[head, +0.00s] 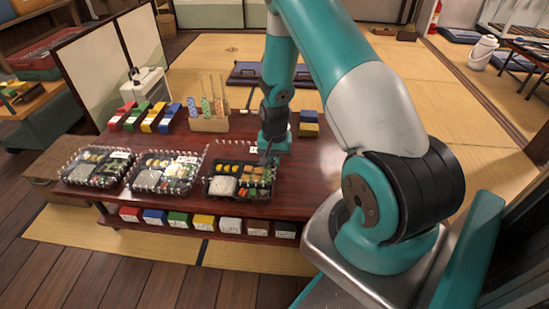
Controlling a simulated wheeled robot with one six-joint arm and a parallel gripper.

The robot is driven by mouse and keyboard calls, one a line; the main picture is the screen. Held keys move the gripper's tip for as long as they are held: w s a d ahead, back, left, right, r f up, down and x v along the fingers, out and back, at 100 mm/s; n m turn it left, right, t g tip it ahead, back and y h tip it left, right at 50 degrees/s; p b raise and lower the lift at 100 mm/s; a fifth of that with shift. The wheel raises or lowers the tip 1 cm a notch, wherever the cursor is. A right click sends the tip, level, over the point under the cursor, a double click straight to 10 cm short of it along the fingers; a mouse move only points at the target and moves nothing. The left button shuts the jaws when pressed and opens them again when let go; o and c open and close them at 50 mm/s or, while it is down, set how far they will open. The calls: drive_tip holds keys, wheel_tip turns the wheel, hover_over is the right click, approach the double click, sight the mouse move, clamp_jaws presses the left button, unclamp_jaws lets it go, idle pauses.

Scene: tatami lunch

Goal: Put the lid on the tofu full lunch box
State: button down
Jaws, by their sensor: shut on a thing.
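A black lunch box (238,183) stands at the right of the row on the dark red table. It holds rice and orange, green and yellow food, and no shiny cover shows over it. My gripper (267,160) is just above its far right corner, shut on what looks like a clear lid. The lid is hardly visible; a small white label (253,149) beside the fingers seems to be part of it. The middle lunch box (163,174) and the left lunch box (96,168) have shiny clear covers with white labels. I cannot tell which box has tofu.
A wooden holder (210,124) with patterned items stands behind the boxes. Red, green, yellow and blue packs (139,117) lie at the back left. A blue and yellow stack (309,124) is right of the gripper. Several coloured boxes (179,221) fill the lower shelf.

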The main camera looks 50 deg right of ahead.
drive_tip(key=shift+f+b, duration=1.2)
drive_tip(key=shift+f, duration=0.75)
drive_tip(key=shift+a+f, duration=0.1)
drive_tip(key=shift+f, duration=1.15)
idle(1.3)
drive_tip(key=c, duration=0.6)
unclamp_jaws()
drive_tip(key=shift+c, duration=0.2)
drive_tip(key=shift+s+r+p, duration=0.1)
drive_tip(key=shift+r+p, duration=3.25)
drive_tip(key=shift+r, duration=0.7)
drive_tip(key=shift+c, duration=0.2)
